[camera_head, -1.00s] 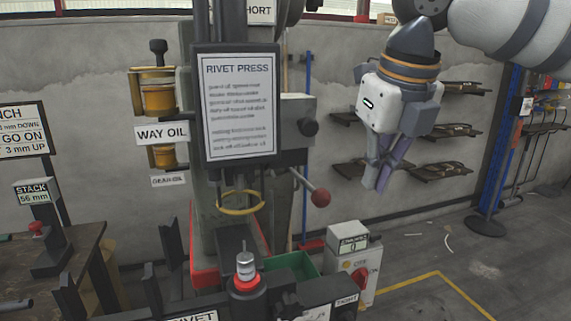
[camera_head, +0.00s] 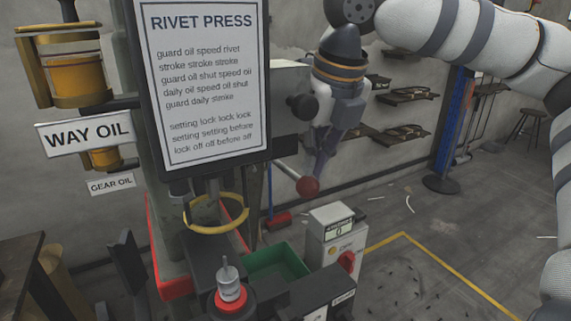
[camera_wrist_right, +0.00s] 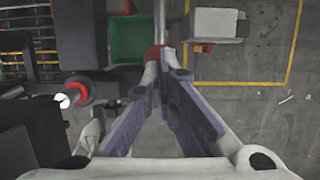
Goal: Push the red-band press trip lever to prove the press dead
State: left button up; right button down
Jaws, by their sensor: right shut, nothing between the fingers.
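My left gripper is out of view.
A green bin (camera_head: 275,268) and a grey control box (camera_head: 335,240) with a red knob stand below the lever. A red-ringed post (camera_head: 230,302) is in front of the press. Wall racks (camera_head: 400,95) hang behind. Floor to the right is open.

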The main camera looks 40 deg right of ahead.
aim_at(314, 190)
jog(key=shift+f, duration=0.2)
jog(key=shift+f, duration=0.8)
jog(key=shift+s+f, duration=0.1)
jog(key=shift+s+f, duration=0.1)
jog(key=shift+f, duration=0.7)
jog(key=shift+f, duration=0.9)
